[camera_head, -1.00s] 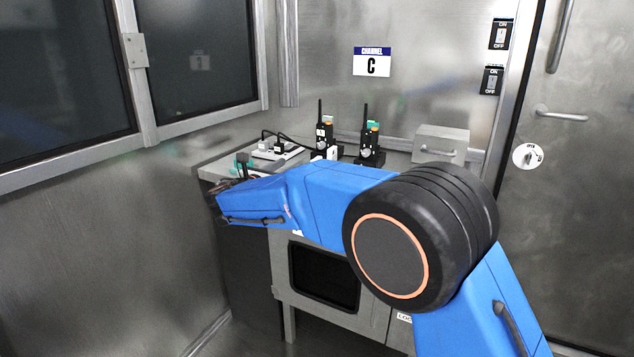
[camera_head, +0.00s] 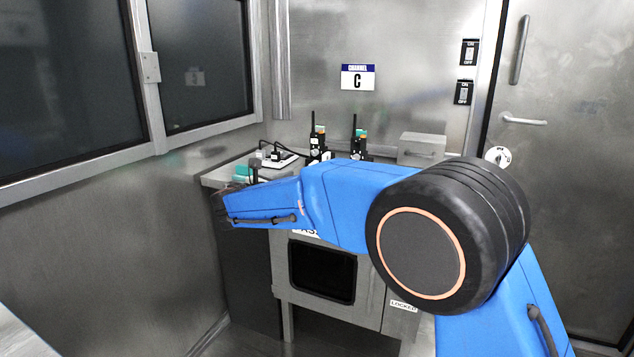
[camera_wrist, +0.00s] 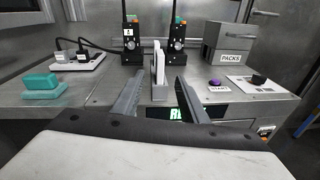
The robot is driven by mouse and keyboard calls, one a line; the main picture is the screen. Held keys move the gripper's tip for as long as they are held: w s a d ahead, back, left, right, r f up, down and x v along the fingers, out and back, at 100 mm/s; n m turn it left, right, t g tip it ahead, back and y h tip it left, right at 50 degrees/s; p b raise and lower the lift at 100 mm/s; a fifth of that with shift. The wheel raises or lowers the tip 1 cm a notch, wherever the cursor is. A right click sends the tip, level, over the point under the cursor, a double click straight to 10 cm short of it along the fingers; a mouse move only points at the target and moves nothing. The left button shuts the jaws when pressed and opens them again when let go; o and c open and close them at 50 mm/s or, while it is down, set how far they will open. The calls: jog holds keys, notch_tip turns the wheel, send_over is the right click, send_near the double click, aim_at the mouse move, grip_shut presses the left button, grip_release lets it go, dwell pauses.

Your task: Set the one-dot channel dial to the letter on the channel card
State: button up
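The channel card (camera_head: 357,77) on the back wall shows a black letter C. Two black handheld radios with antennas stand at the back of the counter, a left radio (camera_wrist: 131,42) and a right radio (camera_wrist: 178,45). They also show in the head view, as the left radio (camera_head: 318,146) and the right radio (camera_head: 357,140). Small white marks show on their fronts; I cannot make out dots or dial letters. My gripper (camera_wrist: 158,82) is open and empty, its fingers apart, with the radios beyond it. In the head view my blue arm reaches left across the counter front.
A white upright holder (camera_wrist: 159,85) stands between my fingers in the wrist view, in front of the radios. A power strip (camera_wrist: 78,61) and teal blocks (camera_wrist: 42,88) lie left. A PACKS box (camera_wrist: 229,43), purple START button (camera_wrist: 215,84) and black knob (camera_wrist: 259,79) are right.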

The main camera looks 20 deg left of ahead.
jog(key=w+d+m+g, duration=0.1)
jog(key=d+m, duration=0.1)
jog(key=d, duration=0.5)
jog(key=shift+w+d+r+h, duration=0.15)
jog(key=shift+d+r+h, duration=0.05)
jog(key=shift+r+h, duration=0.2)
jog(key=shift+d, duration=0.1)
